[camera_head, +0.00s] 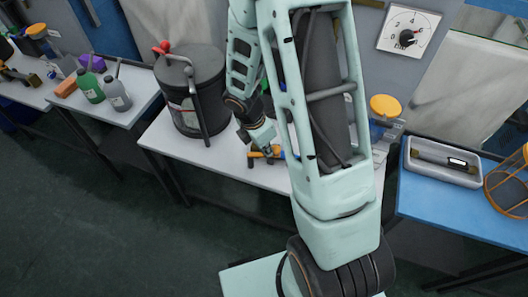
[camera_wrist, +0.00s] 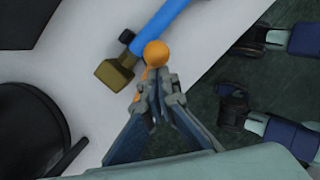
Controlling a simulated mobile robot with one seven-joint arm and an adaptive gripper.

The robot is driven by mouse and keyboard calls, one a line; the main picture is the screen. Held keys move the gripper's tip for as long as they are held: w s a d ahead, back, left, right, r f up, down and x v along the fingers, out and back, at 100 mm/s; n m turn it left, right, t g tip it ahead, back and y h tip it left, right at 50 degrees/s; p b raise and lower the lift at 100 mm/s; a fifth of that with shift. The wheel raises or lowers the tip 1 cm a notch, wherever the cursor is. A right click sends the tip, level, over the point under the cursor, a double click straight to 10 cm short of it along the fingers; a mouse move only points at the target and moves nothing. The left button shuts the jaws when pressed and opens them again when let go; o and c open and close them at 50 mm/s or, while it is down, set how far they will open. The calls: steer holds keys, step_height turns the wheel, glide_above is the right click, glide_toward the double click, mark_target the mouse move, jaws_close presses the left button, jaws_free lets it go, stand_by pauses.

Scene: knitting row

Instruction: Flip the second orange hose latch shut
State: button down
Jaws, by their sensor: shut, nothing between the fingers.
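A hose latch with a round orange knob (camera_wrist: 155,53) shows just beyond my fingertips in the wrist view. A bit of orange shows below the knob beside the left finger; the rest of the latch is hidden. A blue hose (camera_wrist: 166,24) with a brass-coloured end fitting (camera_wrist: 115,72) lies on the white table by the knob. My gripper (camera_wrist: 158,90) is shut and empty, its tips close to the knob; I cannot tell whether they touch. In the head view my gripper (camera_head: 264,143) is low over the table, above an orange part (camera_head: 257,154).
A dark canister (camera_head: 190,92) with a red-topped handle stands left of my gripper on the white table (camera_head: 228,163). A yellow-orange round knob (camera_head: 385,105) is behind my arm. A blue table (camera_head: 440,201) holds a grey tray (camera_head: 445,172). Bottles (camera_head: 117,93) stand on the left table.

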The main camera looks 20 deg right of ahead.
steer(key=shift+w+d+n+t+p, duration=0.35)
steer(key=shift+w+n, duration=0.15)
steer(key=shift+n, duration=0.7)
steer(key=shift+a, duration=0.15)
steer(key=shift+a, duration=0.75)
